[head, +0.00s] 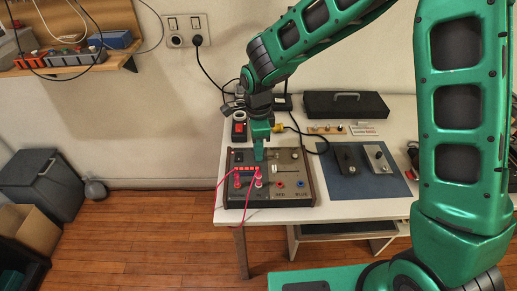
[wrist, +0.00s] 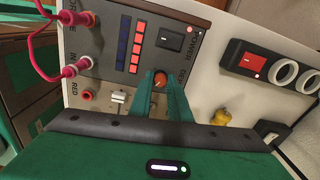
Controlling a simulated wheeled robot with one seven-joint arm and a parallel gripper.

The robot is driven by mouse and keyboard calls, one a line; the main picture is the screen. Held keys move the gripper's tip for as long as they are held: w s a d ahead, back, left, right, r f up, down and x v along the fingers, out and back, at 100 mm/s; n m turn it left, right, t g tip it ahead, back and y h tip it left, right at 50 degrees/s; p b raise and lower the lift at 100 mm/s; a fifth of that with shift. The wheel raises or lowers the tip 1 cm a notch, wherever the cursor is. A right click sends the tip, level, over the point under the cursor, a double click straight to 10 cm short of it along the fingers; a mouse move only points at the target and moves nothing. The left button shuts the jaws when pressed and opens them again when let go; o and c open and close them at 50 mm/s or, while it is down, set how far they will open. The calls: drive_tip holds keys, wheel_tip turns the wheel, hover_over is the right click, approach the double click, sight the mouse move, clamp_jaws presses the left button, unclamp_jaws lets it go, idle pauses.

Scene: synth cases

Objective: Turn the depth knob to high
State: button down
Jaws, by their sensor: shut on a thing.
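The device with the knobs is a dark panel box with wooden sides (head: 310,172) at the table's left front. An orange-red knob (wrist: 160,80) shows on its panel in the wrist view. My gripper (wrist: 161,83) points down at the panel with its two green fingertips closed around this knob. In the head view my gripper (head: 260,155) hides the knob.
Pink cables (wrist: 45,65) run from jacks at the panel's edge. A slider (wrist: 118,97), a power switch (wrist: 170,37) and a red and blue bar display (wrist: 135,47) are near the fingers. A blue mat (head: 378,187) and black case (head: 345,105) share the table.

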drive_tip(key=shift+w+r+m, duration=0.15)
drive_tip(key=shift+w+m, duration=0.15)
drive_tip(key=shift+m, duration=0.9)
drive_tip(key=c, duration=1.7)
unclamp_jaws()
drive_tip(key=shift+o, duration=0.2)
drive_tip(key=shift+s, duration=0.1)
wheel_tip(320, 180, up, 11)
drive_tip(key=shift+s+f, duration=0.15)
drive_tip(key=shift+f, duration=0.05)
